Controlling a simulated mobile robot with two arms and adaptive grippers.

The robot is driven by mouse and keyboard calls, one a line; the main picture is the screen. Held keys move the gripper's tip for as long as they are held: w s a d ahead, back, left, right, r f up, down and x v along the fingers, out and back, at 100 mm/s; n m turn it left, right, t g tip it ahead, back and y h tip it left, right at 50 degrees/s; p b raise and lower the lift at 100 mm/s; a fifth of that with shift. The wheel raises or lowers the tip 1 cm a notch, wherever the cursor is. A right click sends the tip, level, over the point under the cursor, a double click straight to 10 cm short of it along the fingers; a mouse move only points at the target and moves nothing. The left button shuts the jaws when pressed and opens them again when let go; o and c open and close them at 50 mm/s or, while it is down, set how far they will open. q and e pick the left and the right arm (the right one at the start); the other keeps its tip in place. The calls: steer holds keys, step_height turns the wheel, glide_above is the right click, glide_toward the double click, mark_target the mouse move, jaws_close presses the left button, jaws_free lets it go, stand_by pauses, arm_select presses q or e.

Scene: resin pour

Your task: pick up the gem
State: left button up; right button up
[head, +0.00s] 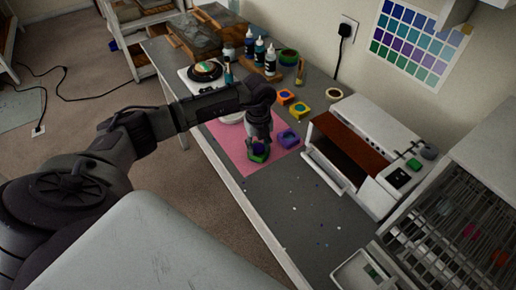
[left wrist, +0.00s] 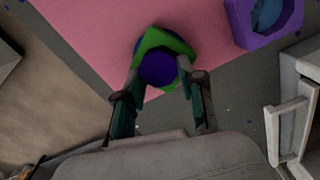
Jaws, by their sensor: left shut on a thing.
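A dark blue-purple gem (left wrist: 158,69) is between the two fingertips of my left gripper (left wrist: 160,76) in the left wrist view. The fingers close on its sides. A green mold (left wrist: 153,40) is directly around or beneath the gem; I cannot tell whether the gem is clear of it. In the head view my left gripper (head: 258,143) points down at the green mold (head: 258,157), at the front edge of the pink mat (head: 232,150). The gem is mostly hidden there by the fingers. My right gripper is not in view.
A purple mold (head: 289,139) with blue inside stands close right of the gripper. Orange (head: 285,97) and yellow (head: 299,110) molds are behind. An open white oven-like box (head: 375,135) stands to the right. Bottles (head: 259,52) stand at the back. Small flecks dot the grey front tabletop.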

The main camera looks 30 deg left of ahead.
arm_select(q)
steer(key=shift+s+d+f, duration=0.15)
steer(key=shift+d+f, duration=0.05)
steer(key=shift+f, duration=0.1)
steer(key=shift+r, duration=0.1)
